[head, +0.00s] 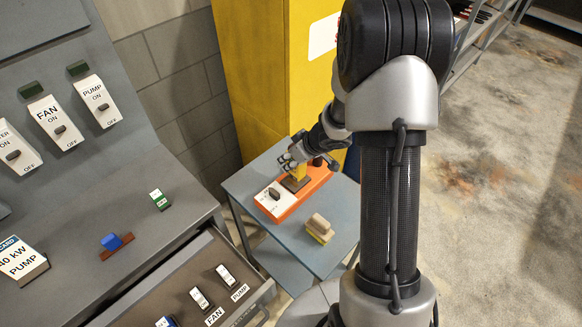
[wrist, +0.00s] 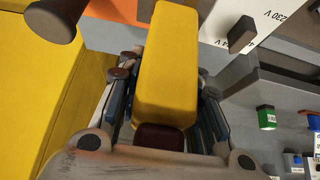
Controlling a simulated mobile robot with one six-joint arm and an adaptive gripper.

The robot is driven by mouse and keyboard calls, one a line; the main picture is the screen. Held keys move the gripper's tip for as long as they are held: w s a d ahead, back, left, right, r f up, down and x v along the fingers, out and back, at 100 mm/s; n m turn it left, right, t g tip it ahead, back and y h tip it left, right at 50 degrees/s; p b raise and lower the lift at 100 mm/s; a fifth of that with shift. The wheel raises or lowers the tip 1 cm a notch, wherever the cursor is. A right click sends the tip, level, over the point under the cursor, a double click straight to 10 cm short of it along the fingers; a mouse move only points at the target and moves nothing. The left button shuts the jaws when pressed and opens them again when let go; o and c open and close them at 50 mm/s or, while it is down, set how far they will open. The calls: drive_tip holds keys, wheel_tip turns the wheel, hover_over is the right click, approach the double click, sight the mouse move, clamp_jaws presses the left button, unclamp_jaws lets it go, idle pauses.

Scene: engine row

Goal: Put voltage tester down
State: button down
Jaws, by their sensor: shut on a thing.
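My gripper (head: 299,163) is shut on the voltage tester, a yellow block (head: 299,172), over the small table. In the wrist view the tester (wrist: 166,70) fills the space between the fingers. Below it in the head view is an orange unit (head: 311,183) with a white panel and dark knob, lying on the table (head: 262,177). The tester's lower end is close to a dark patch on the unit; I cannot tell whether they touch. In the wrist view the unit's white panel (wrist: 262,14) reads 230 V.
A wood-coloured block with a yellow base (head: 319,229) is on the table in front of the unit. A yellow cabinet (head: 268,65) stands behind. At left are a grey console (head: 120,190) and an open drawer (head: 178,285) with labelled switches. The table's front left is bare.

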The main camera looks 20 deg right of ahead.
wheel_tip(320, 180, down, 3)
drive_tip(key=shift+r+b, duration=0.2)
drive_tip(key=shift+b, duration=0.3)
drive_tip(key=shift+r, duration=0.2)
drive_tip(key=shift+f, duration=0.2)
drive_tip(key=c, duration=1.1)
unclamp_jaws()
drive_tip(key=shift+r, duration=0.1)
